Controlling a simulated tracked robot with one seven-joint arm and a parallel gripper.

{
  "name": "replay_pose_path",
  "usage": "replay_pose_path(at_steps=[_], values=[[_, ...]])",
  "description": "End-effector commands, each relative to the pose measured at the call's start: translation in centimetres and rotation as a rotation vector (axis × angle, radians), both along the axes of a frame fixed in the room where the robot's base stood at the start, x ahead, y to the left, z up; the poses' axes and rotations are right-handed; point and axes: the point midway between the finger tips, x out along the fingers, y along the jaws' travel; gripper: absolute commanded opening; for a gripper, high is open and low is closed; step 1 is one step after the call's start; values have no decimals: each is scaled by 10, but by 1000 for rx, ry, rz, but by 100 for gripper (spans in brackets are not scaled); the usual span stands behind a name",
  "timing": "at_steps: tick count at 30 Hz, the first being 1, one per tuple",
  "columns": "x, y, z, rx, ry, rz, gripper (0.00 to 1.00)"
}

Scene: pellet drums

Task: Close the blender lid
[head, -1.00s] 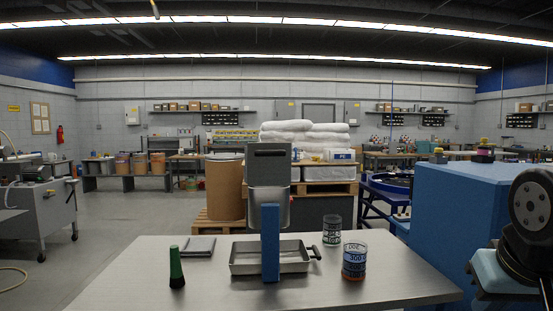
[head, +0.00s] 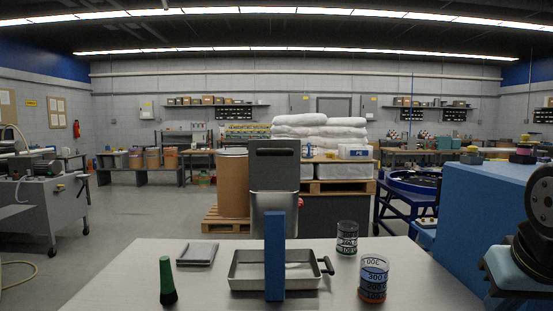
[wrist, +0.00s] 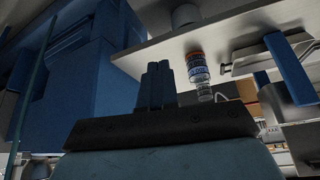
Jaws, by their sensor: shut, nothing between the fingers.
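A grey metal hopper (head: 273,212) stands at the middle of the table, behind a blue post (head: 274,256). It looks like the blender. A dark grey panel with a slot (head: 273,165) rises upright above it and looks like its lid, standing open. The blue post also shows in the wrist view (wrist: 290,68), where the scene hangs upside down. My gripper (wrist: 158,68) shows in the wrist view, its blue fingers together and empty, apart from the blender. In the head view only part of my arm shows at the right edge; the gripper is out of view.
A shallow metal tray (head: 242,283) sits around the post's foot on the table (head: 120,290). A green-topped bottle (head: 167,281) and grey flat piece (head: 197,254) are left. A blue cabinet (head: 490,215) stands right.

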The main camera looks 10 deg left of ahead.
Motion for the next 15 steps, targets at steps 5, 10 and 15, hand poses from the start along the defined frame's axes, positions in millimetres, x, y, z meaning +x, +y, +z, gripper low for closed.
replay_pose_path(at_steps=[5, 10, 15], values=[[4, 3, 1, 13, -9, -7, 0], [36, 25, 11, 144, -101, -78, 0], [90, 88, 33, 459, -237, -245, 0]])
